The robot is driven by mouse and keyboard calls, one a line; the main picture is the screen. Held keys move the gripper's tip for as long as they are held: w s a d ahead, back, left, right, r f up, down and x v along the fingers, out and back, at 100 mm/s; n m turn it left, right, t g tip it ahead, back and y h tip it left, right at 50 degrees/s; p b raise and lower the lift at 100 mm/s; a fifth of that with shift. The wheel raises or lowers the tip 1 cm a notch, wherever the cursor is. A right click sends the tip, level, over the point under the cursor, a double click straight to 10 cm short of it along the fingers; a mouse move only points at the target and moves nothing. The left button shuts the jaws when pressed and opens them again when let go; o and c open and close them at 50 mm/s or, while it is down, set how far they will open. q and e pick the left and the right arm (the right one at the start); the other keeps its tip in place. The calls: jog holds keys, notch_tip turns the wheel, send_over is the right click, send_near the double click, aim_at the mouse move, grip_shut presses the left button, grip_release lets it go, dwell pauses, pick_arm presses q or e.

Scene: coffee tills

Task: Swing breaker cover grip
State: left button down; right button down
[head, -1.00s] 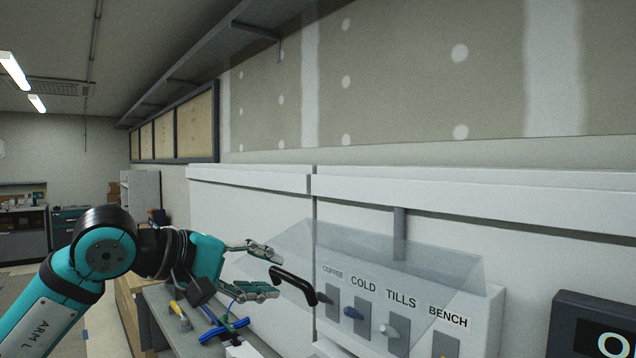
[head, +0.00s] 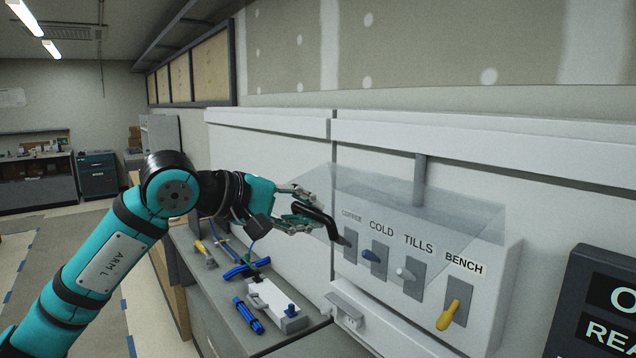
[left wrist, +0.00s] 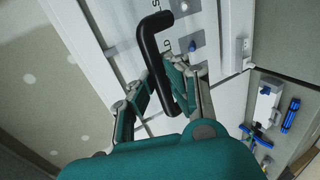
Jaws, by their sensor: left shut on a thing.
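In the left wrist view the black grip (left wrist: 147,45) runs between the fingers of my left gripper (left wrist: 160,90). Behind the cover are switches labelled COFFEE, COLD (head: 374,255), TILLS (head: 404,273) and BENCH; the BENCH switch (head: 449,314) is yellow. My right gripper is not in view.
Below the gripper, a grey bench (head: 222,290) carries a white block with a blue knob (head: 276,302), a blue cylinder (head: 248,315) and a yellow-handled tool (head: 203,250). A dark display (head: 598,310) stands at the right. Open floor lies at the left.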

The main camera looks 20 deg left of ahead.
pick_arm(q)
jog(key=shift+w+d+r+p, duration=0.15)
jog(key=shift+r+p, duration=0.25)
jog(key=shift+r, duration=0.3)
jog(key=shift+w+d+r+p, duration=0.1)
jog(key=shift+w+r+p, duration=0.05)
jog(key=shift+r+p, duration=0.4)
jog(key=shift+w+d+r+p, duration=0.15)
jog(key=shift+r+p, duration=0.15)
jog(key=shift+r, duration=0.5)
jog(key=shift+w+r+p, duration=0.1)
jog(key=shift+r+p, duration=0.3)
jog(key=shift+r, duration=0.05)
jog(key=r+p, duration=0.1)
jog(key=w+d+r+p, duration=0.1)
jog(key=w+r+p, duration=0.1)
jog(key=r, duration=0.1)
jog(key=shift+d+r+p, duration=0.1)
jog(key=shift+d+p, duration=0.25)
jog(key=shift+p, duration=0.05)
jog(key=shift+r, duration=0.1)
